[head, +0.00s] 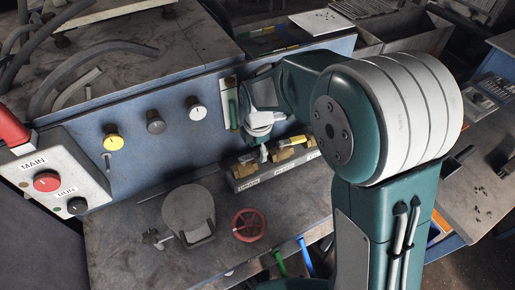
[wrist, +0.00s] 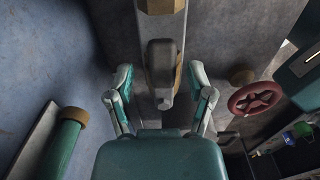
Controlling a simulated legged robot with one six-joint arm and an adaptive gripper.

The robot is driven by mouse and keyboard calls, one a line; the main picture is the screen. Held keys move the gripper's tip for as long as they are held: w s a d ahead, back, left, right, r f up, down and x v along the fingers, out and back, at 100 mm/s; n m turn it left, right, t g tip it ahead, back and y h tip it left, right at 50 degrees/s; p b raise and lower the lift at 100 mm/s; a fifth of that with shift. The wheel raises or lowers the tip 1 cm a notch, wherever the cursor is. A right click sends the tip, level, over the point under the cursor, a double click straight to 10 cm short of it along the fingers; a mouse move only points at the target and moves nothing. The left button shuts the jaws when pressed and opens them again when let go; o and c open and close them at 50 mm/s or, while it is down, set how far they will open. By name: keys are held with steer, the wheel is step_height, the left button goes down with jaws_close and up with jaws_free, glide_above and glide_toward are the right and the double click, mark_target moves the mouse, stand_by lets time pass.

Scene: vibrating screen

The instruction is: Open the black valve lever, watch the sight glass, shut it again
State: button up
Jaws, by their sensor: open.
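The black valve lever (wrist: 162,72) shows in the wrist view, dark and blunt-ended, in front of a brass fitting. My gripper (wrist: 159,78) is open, with one finger on each side of the lever and a visible gap to both. In the head view my gripper (head: 263,152) points down at the valve block (head: 277,174); it and the arm partly hide the valve there. The sight glass (head: 233,108) is a green upright tube on the blue panel, left of my gripper. It also shows in the wrist view (wrist: 62,148), lower left, with a brass cap.
A second valve with a yellow lever (head: 298,139) is right of my gripper. A red handwheel (head: 249,225) and a grey round pot (head: 189,214) stand on the bench in front. Yellow, grey and white knobs line the panel. A control box (head: 55,178) with red and black buttons is at left.

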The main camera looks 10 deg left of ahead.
mark_target(258, 151)
step_height(258, 151, up, 12)
stand_by(0.6)
steer(key=s+d+r+m+t, duration=0.1)
steer(key=s+d+r+m, duration=0.2)
steer(key=d+m, duration=0.25)
steer(key=s+d+r+m+t, duration=0.1)
steer(key=s+d+r+m, duration=0.3)
steer(key=d, duration=0.3)
steer(key=s+d+m+t, duration=0.1)
steer(key=s+d+m, duration=0.3)
steer(key=s+m, duration=0.2)
steer(key=s+d+f+m+t, duration=0.1)
steer(key=s+d+m, duration=0.3)
steer(key=m, duration=0.5)
steer(key=shift+s+d+t, duration=0.4)
steer(key=shift+s+t, duration=0.4)
steer(key=shift+s, duration=0.05)
